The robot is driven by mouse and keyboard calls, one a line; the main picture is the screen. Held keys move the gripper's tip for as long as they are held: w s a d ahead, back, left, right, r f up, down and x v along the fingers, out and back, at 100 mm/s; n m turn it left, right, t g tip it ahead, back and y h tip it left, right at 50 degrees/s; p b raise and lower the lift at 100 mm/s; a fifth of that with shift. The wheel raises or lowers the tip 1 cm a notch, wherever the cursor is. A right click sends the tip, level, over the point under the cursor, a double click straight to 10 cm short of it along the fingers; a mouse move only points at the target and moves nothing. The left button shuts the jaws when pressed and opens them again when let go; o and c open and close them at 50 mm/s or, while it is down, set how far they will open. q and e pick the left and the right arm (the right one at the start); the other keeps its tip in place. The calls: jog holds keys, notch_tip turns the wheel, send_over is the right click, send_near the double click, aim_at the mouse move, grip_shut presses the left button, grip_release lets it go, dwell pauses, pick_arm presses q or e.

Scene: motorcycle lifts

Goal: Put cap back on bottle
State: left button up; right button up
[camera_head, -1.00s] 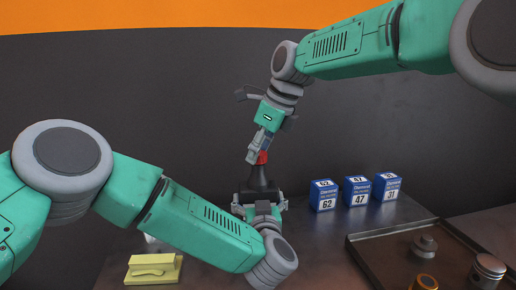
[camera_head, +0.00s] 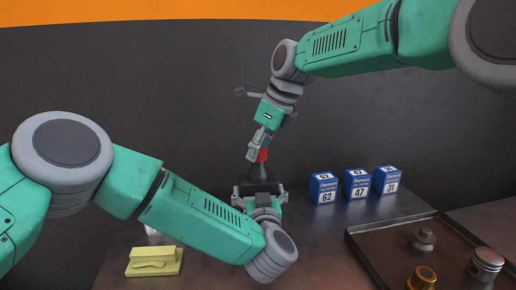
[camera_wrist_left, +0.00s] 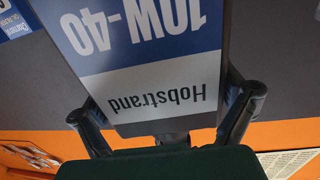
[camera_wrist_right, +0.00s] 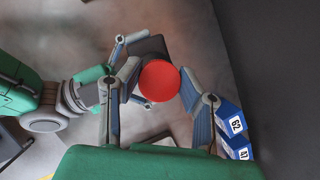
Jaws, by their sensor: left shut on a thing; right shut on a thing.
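The bottle (camera_head: 262,172) is dark in the head view, with its upper part showing above my left gripper (camera_head: 260,188). In the left wrist view its white and blue label (camera_wrist_left: 150,85) shows upside down between the fingers. My left gripper is shut on the bottle's sides. My right gripper (camera_head: 259,146) is above it, pointing down and shut on the red cap (camera_head: 263,155). In the right wrist view the round cap (camera_wrist_right: 160,80) sits between the fingertips, overlapping the dark bottle (camera_wrist_right: 150,47). The cap is at the bottle's top; I cannot tell whether it is seated.
Several blue-and-white boxes (camera_head: 324,188) stand on the table to the right. A brown tray (camera_head: 370,262) with metal parts lies at the front right. A yellow block with a handle (camera_head: 153,262) is at the left. A dark wall is behind.

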jog(key=shift+f, duration=0.2)
pick_arm(q)
jog(key=c, duration=0.7)
pick_arm(e)
jog(key=shift+s+a+m+t, duration=0.1)
jog(key=shift+m+t, duration=0.2)
jog(key=shift+m, duration=0.4)
jog(key=shift+m+t+h, duration=0.3)
jog(key=shift+m, duration=0.6)
jog(key=o, duration=0.7)
jog(key=shift+o, duration=0.2)
